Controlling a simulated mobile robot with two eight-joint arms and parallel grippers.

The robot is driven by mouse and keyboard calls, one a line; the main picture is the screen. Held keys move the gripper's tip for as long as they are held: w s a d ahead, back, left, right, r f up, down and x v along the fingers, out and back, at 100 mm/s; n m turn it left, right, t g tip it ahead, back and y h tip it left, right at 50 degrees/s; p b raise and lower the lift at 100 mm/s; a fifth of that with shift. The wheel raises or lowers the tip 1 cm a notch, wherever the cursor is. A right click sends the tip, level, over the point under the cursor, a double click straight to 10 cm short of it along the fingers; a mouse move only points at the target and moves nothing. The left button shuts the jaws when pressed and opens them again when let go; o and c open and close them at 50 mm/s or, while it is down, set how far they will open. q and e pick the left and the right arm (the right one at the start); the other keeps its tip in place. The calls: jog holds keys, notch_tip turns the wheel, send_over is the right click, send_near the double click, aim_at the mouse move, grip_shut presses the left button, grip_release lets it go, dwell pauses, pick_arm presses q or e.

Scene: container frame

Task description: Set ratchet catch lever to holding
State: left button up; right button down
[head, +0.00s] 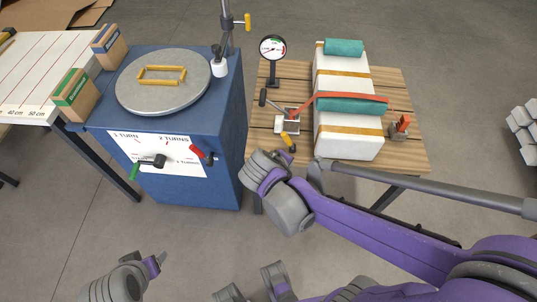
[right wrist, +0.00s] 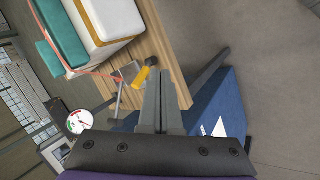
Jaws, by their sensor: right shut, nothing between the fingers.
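The ratchet (head: 287,119) sits on the slatted wooden table, left of a strapped white block. A short lever with a yellow grip (head: 288,143) projects from its front side; I take this as the catch lever. A longer lever with a black knob (head: 263,97) stands at its left. In the right wrist view, the yellow grip (right wrist: 142,77) is close beside the fingertips of my right gripper (right wrist: 162,72), which is shut and empty. Contact cannot be told.
A red strap (head: 345,96) crosses the white block (head: 345,147) to an anchor (head: 400,126). A round gauge (head: 273,47) stands behind the ratchet. Left is a blue cabinet (head: 222,140) with a turntable (head: 135,92) and a crank (head: 150,160).

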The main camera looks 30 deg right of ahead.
jog(key=w+d+f+n+h+b, duration=0.1)
jog(key=w+f+n+h+b, duration=0.1)
jog(key=w+f+h+b, duration=0.3)
jog(key=n+t+h+b, duration=0.2)
jog(key=t+h+b, duration=0.1)
jog(key=h+b, duration=0.15)
send_near(288, 141)
notch_tip(288, 141, down, 2)
jog(key=w+a, duration=0.2)
pick_arm(q)
notch_tip(288, 141, down, 15)
jog(key=b, duration=0.2)
jog(key=shift+w+d+g+b, duration=0.2)
jog(key=shift+d+g+b, duration=0.1)
jog(key=shift+b, duration=0.1)
pick_arm(e)
jog(key=a+f+t+h, duration=0.2)
jog(key=a+f, duration=0.1)
jog(key=a, duration=0.2)
jog(key=shift+s+a+f+n+h, duration=0.2)
jog(key=shift+s+f+n+h, duration=0.1)
jog(key=shift+f+h, duration=0.1)
jog(key=shift+d, duration=0.1)
